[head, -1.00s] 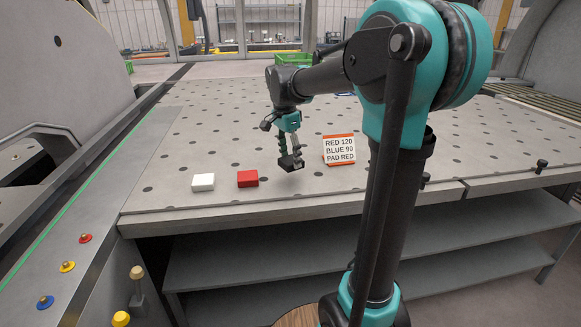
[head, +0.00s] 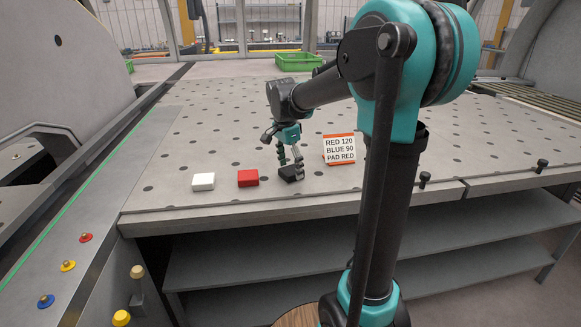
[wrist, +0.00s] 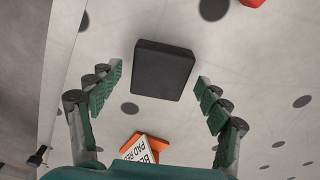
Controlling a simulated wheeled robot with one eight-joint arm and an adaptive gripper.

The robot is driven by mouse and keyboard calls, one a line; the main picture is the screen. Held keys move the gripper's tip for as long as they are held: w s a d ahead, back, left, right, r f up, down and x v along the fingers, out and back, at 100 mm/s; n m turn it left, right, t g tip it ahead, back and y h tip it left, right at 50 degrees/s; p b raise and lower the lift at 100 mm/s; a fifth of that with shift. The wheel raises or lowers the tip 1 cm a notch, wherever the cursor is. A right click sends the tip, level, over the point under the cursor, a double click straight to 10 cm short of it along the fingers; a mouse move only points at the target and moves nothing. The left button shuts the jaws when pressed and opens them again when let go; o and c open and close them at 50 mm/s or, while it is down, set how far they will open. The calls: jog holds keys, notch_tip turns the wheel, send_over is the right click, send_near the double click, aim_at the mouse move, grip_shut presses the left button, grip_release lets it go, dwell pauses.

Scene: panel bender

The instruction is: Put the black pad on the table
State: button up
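The black pad (head: 290,173) lies on the perforated table (head: 230,118), to the right of the red block. In the wrist view the black pad (wrist: 163,70) sits ahead of and between the spread fingers, with a gap to each. My gripper (head: 290,168) is just above the pad in the head view; it also shows open in the wrist view (wrist: 158,82). The fingers partly cover the pad in the head view.
A red block (head: 248,178) and a white block (head: 203,181) lie left of the pad. A green crate (head: 298,61) is at the back. Black knobs (head: 425,177) line the front edge.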

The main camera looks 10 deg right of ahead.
aim_at(287, 171)
notch_tip(287, 171, up, 12)
jog(key=a, duration=0.1)
jog(key=shift+s+a, duration=0.15)
jog(key=shift+s, duration=0.15)
dwell(0.3)
